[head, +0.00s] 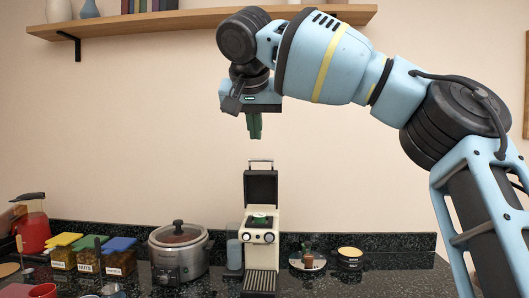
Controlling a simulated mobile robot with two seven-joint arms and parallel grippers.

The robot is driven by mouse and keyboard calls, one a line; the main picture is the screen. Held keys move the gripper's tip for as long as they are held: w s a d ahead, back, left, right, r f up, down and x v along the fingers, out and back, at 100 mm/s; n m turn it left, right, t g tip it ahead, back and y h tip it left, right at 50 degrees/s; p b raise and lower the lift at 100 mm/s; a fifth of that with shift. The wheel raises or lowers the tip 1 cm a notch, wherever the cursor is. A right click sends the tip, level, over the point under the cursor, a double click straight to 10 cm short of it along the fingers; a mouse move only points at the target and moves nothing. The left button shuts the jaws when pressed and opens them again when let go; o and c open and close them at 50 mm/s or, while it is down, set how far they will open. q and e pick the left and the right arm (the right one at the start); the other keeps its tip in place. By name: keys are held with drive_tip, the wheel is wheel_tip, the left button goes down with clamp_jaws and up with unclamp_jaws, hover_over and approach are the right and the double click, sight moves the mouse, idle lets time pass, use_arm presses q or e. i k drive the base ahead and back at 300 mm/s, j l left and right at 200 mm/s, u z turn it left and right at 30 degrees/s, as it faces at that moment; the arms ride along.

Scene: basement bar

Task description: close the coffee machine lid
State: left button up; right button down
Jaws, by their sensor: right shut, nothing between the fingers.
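My right gripper (255,137) is shut and empty. It points down with green fingertips, and in the picture it sits above the lid, apart from it. My left gripper is not in view.
A wooden shelf (180,21) runs along the wall above.

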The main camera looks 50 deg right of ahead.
sight(260, 186)
drive_tip(key=i+l, duration=0.15)
drive_tip(key=l, duration=0.2)
drive_tip(key=i+l, duration=0.35)
drive_tip(key=l, duration=0.3)
drive_tip(key=i+l, duration=0.2)
drive_tip(key=l, duration=0.1)
